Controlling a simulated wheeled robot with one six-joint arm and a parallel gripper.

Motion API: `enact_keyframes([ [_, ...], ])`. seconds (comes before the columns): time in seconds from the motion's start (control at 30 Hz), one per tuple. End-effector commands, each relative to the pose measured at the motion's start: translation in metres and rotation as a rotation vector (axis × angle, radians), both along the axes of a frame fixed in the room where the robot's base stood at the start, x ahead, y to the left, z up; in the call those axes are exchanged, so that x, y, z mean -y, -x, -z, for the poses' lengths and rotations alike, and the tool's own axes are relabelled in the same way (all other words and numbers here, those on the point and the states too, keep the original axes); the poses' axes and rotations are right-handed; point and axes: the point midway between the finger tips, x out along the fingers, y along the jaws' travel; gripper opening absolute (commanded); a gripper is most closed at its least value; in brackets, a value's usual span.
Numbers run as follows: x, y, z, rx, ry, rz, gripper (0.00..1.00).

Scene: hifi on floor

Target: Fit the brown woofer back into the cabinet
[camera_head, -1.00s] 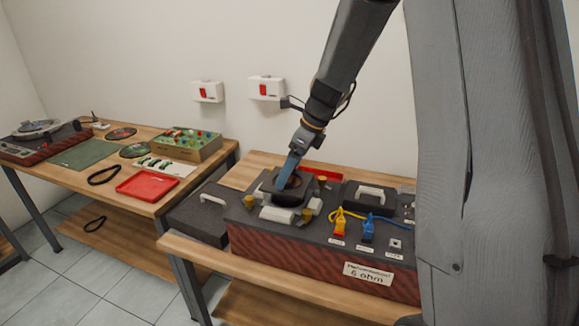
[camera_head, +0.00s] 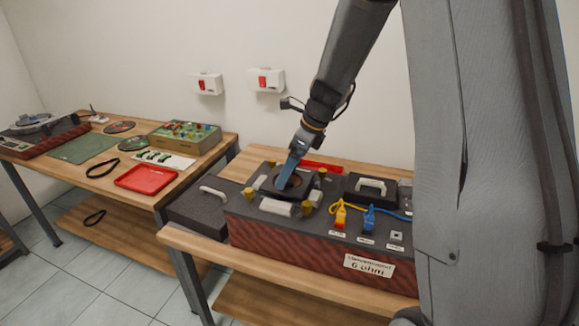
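The cabinet (camera_head: 290,238) lies on the right bench, with a dark grey top and a red-brown front bearing a "6 ohm" label. The woofer (camera_head: 296,183), a dark ring with a brown cone, is at the round opening in the left part of the cabinet top. It looks nearly level with the top; whether it is fully seated I cannot tell. My gripper (camera_head: 284,186) points down into the woofer's left side. Its blue-grey fingers overlap in this view, so their gap and grip are hidden. Several yellow knobs (camera_head: 306,208) stand around the opening.
A white roll-like piece (camera_head: 275,207) lies in front of the woofer. Yellow (camera_head: 340,216) and blue (camera_head: 368,220) plugs and a white-handled panel (camera_head: 370,187) are to the right. A red tray (camera_head: 322,166) is behind. A dark white-handled case (camera_head: 205,212) adjoins on the left.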

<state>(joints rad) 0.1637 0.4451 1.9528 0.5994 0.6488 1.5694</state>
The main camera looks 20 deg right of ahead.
Motion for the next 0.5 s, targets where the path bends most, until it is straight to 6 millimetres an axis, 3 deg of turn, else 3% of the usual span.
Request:
enact_keyframes([
  [0.5, 0.000, -0.001, 0.014, 0.002, -0.001, 0.001, 0.28],
])
